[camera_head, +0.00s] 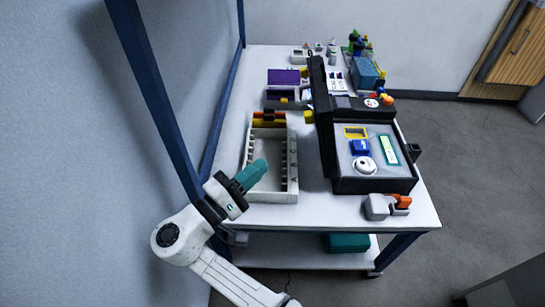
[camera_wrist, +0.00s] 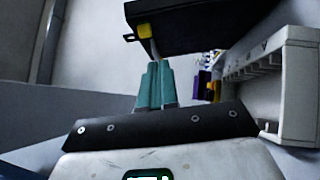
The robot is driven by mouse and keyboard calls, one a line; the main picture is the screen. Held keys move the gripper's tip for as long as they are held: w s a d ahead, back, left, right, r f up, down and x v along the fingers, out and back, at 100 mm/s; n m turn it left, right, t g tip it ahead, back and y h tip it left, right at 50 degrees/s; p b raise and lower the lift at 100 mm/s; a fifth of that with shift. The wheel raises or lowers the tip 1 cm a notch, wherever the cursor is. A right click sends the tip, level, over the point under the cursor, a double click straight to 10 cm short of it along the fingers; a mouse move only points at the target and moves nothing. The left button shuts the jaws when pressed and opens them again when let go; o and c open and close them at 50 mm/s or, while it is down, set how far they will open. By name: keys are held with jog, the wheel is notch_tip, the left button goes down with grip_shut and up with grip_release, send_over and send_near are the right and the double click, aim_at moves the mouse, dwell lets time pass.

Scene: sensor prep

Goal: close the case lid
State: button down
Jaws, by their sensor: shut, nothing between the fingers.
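A black case (camera_head: 372,186) sits at the near right of the table, with its lid (camera_head: 322,122) standing open along the left side. In its grey inside lie a yellow-framed piece (camera_head: 355,132), a blue block (camera_head: 360,147), a white round device (camera_head: 364,166) and a green strip (camera_head: 388,150). The yellow tab (camera_head: 309,117) on the lid also shows in the wrist view (camera_wrist: 144,30), on the dark lid (camera_wrist: 205,18). My gripper (camera_head: 262,164) is over the near left of the table, left of and apart from the lid. Its teal fingers (camera_wrist: 156,66) are shut and empty, pointing toward the lid.
A pale open crate (camera_head: 291,180) stands left of the case, close to my gripper. A purple box (camera_head: 284,78) and a blue bin (camera_head: 366,74) are farther back. A grey and orange tool (camera_head: 384,206) lies by the near edge. Blue posts (camera_head: 160,95) rise at the left.

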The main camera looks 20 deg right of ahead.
send_near(313, 111)
notch_tip(313, 111, down, 4)
jog(key=w+d, duration=0.2)
jog(key=shift+s+d+r+p, duration=0.15)
jog(key=shift+s+d, duration=0.1)
jog(key=shift+d, duration=0.35)
jog(key=shift+s+d+r+p, duration=0.1)
jog(key=shift+s+d, duration=0.1)
jog(key=shift+d, duration=0.4)
jog(key=shift+s+d+r+p, duration=0.15)
jog(key=shift+s+d, duration=0.1)
jog(key=shift+d, duration=0.35)
jog(key=shift+r, duration=0.1)
